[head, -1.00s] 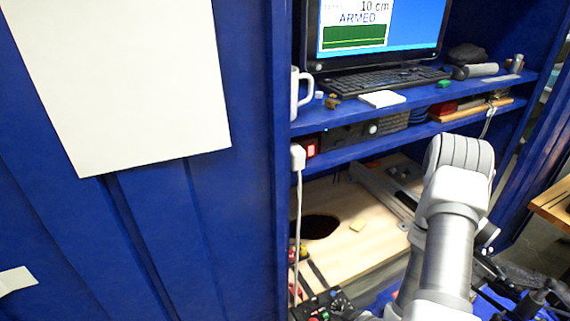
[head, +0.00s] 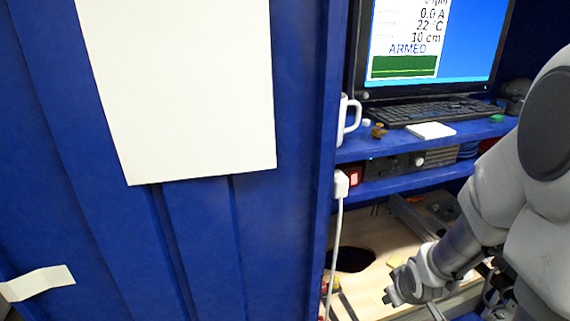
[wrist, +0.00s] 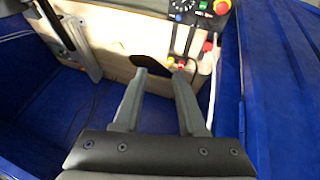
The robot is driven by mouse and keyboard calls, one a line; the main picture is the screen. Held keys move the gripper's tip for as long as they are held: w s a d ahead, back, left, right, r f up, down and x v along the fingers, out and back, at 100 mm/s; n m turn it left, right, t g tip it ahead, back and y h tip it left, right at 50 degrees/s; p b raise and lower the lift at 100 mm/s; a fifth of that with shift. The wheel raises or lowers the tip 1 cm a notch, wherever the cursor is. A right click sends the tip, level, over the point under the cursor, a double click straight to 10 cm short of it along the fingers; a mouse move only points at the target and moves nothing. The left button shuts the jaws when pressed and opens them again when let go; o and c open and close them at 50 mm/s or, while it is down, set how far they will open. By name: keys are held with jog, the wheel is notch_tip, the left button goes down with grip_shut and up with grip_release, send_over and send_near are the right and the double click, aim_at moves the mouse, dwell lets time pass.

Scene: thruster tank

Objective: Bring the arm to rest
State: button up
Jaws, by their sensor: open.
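My arm reaches in from the right side of the head view, bent, with its lower part in front of the lower shelf compartment. In the wrist view my gripper (wrist: 160,75) is open, its two grey fingers apart with nothing between them. Beyond the fingertips are a pale wooden board (wrist: 122,40) with a dark opening and a control panel (wrist: 190,12). In the head view the gripper's fingers are not clearly visible.
A blue wall with a white sheet (head: 185,90) fills the left. A monitor (head: 440,40), keyboard (head: 430,110) and white mug (head: 347,117) stand on the upper shelf. A white cable (head: 335,250) hangs from a plug. In the wrist view, blue walls flank the board.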

jog(key=s+a+r+m, duration=0.2)
jog(key=s+a+r, duration=0.3)
jog(key=s+r, duration=0.2)
jog(key=s+a+r+m+y+b, duration=0.1)
jog(key=s+a+r, duration=0.4)
jog(key=r, duration=0.6)
jog(key=shift+s+r+m+b, duration=0.3)
jog(key=shift+s+m, duration=0.3)
jog(key=shift+s, duration=0.55)
